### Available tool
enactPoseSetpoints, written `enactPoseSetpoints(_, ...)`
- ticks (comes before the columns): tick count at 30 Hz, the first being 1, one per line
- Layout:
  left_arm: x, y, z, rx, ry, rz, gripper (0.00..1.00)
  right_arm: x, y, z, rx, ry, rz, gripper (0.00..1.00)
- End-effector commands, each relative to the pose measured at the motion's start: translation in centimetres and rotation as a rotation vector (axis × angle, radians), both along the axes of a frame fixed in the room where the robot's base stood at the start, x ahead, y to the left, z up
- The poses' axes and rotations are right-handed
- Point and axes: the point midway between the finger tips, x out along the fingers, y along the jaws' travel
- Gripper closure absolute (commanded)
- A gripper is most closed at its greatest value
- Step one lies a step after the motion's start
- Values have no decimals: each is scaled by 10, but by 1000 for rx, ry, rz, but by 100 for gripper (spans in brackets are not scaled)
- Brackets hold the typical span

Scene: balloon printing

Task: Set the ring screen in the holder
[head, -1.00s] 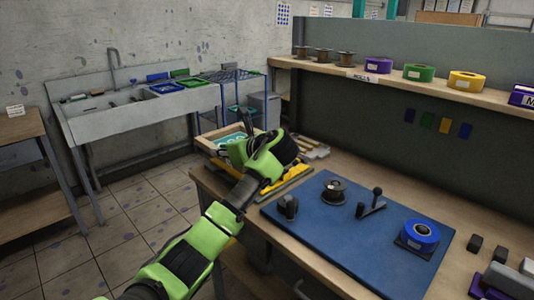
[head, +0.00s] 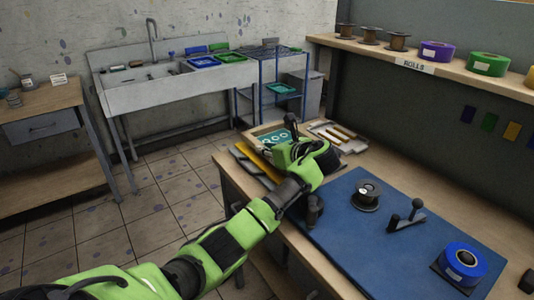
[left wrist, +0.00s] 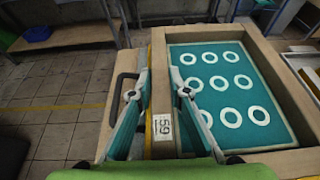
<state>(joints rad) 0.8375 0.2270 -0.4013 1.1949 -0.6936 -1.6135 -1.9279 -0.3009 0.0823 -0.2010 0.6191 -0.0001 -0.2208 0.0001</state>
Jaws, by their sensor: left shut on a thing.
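The ring screen (head: 273,137) is a wooden frame with a teal sheet bearing several white rings. It lies at the far left corner of the workbench in the head view and fills the right of the left wrist view (left wrist: 247,62). My left gripper (head: 291,128) reaches over its near side, partly covering it. In the left wrist view, the fingers of my left gripper (left wrist: 158,92) straddle the frame's left rail, which carries a label reading 59, and are shut on it. I cannot make out the holder clearly. My right gripper is not in view.
A blue mat (head: 385,245) on the workbench carries a dark spool (head: 367,194), a black-handled tool (head: 406,218) and a blue tape roll (head: 463,259). A tray of tools (head: 340,134) lies behind my gripper. A shelf of rolls (head: 420,67) overhangs the back. Floor is clear at left.

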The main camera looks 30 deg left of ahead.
Motion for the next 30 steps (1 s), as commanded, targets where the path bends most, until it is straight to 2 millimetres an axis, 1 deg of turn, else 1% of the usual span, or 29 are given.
enactPoseSetpoints(1,0,0,-9,1,2,1,100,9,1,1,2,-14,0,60)
enactPoseSetpoints(4,0,0,-17,1,-1,0,100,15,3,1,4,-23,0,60)
enactPoseSetpoints(8,0,1,-17,1,-3,0,100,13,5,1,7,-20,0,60)
enactPoseSetpoints(12,0,0,-17,1,-2,1,100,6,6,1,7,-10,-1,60)
enactPoseSetpoints(13,0,0,-19,0,0,0,75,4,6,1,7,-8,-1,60)
enactPoseSetpoints(14,0,0,-19,0,0,0,68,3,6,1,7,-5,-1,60)
enactPoseSetpoints(15,0,0,-19,0,0,0,66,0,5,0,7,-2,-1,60)
enactPoseSetpoints(18,0,0,-18,0,0,0,66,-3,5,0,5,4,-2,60)
enactPoseSetpoints(25,0,0,-18,0,-1,0,66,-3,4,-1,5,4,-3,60)
enactPoseSetpoints(30,-2,-5,-12,-1,1,0,66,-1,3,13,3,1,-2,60)
